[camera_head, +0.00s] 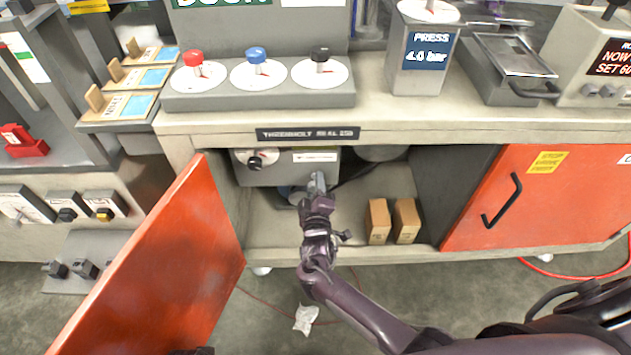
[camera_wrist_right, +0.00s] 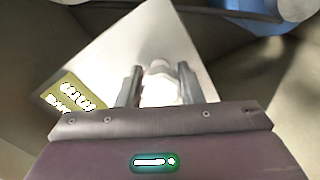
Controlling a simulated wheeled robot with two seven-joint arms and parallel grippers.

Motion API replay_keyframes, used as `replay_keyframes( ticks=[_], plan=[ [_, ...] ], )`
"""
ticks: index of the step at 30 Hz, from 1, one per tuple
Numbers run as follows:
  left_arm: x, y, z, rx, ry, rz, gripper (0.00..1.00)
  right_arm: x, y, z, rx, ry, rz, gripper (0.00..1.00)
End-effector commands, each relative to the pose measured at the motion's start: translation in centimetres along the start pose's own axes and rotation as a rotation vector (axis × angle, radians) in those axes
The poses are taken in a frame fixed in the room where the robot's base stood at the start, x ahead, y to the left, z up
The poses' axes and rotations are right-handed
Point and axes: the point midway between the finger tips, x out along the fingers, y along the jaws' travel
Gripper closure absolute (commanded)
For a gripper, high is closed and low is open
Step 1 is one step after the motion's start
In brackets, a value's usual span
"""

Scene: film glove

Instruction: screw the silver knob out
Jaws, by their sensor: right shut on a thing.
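My right gripper (camera_head: 318,184) reaches into the open cabinet under the bench, at the lower front of a grey box (camera_head: 287,174). In the right wrist view its two fingers (camera_wrist_right: 160,88) are closed on a pale, bright silver knob (camera_wrist_right: 159,72), one finger on each side. The knob stands out from a white plate (camera_wrist_right: 140,42), with a yellow label (camera_wrist_right: 72,97) at left. In the head view the gripper hides most of the knob.
An orange door (camera_head: 160,270) stands open at left of the cabinet. Another orange door (camera_head: 560,190) is closed at right. Two brown boxes (camera_head: 378,222) stand on the cabinet floor, right of my gripper. A black knob (camera_head: 256,162) sits on the grey box's dial.

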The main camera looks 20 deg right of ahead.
Motion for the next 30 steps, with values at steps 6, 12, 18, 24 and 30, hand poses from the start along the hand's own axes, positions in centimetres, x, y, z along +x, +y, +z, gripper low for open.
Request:
replay_keyframes(
  ticks=[6, 12, 18, 24, 30],
  plan=[
    [1.9, -0.4, 0.8, -0.01, 0.006, -0.006, 0.64, 0.0, 0.2, -0.1, -0.141, 0.001, 0.0, 0.89],
    [3.0, -0.6, 1.3, -0.014, 0.012, -0.009, 0.64, 0.1, 0.1, -0.1, -0.22, 0.001, 0.001, 0.89],
    [3.5, -0.7, 1.6, -0.016, 0.013, -0.011, 0.64, 0.1, 0.1, 0.0, -0.255, 0.0, 0.002, 0.89],
    [3.6, -0.7, 1.6, -0.016, 0.015, -0.011, 0.64, 0.1, 0.1, 0.0, -0.263, 0.0, 0.002, 0.89],
    [3.6, -0.7, 1.6, -0.016, 0.015, -0.011, 0.64, 0.1, 0.1, 0.0, -0.262, 0.0, 0.001, 0.89]
  ],
)
